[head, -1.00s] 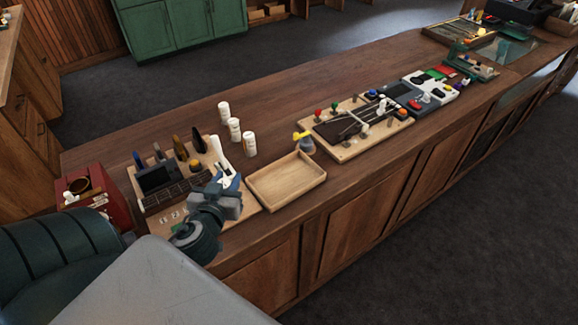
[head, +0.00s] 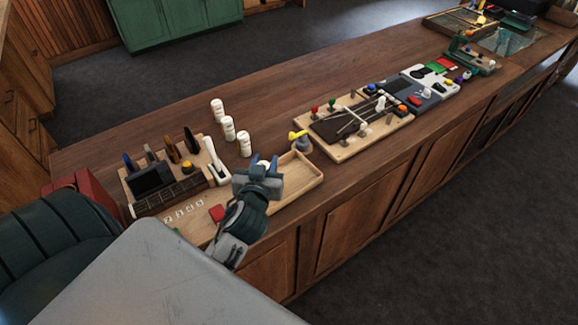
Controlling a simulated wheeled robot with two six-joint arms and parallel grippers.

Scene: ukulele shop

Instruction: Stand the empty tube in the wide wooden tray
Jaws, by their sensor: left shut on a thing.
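The wide wooden tray (head: 299,177) lies on the counter; my left gripper and arm cover its left part. My left gripper (head: 263,164) is over the tray's left side, shut on a small whitish thing that shows only slightly between the fingers. It may be the empty tube, but most of it is hidden. I cannot tell whether it touches the tray floor. Three white tubes with dark markings, including the nearest one (head: 244,144), stand upright in a slanting row behind the gripper. My right gripper is not in view.
A wooden tool board (head: 152,205) with a fretboard and upright tools is left of the tray. A yellow-topped grey object (head: 301,141) stands at the tray's back right corner. A ukulele work board (head: 350,127) lies further right. The counter (head: 190,118) behind the tubes is clear.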

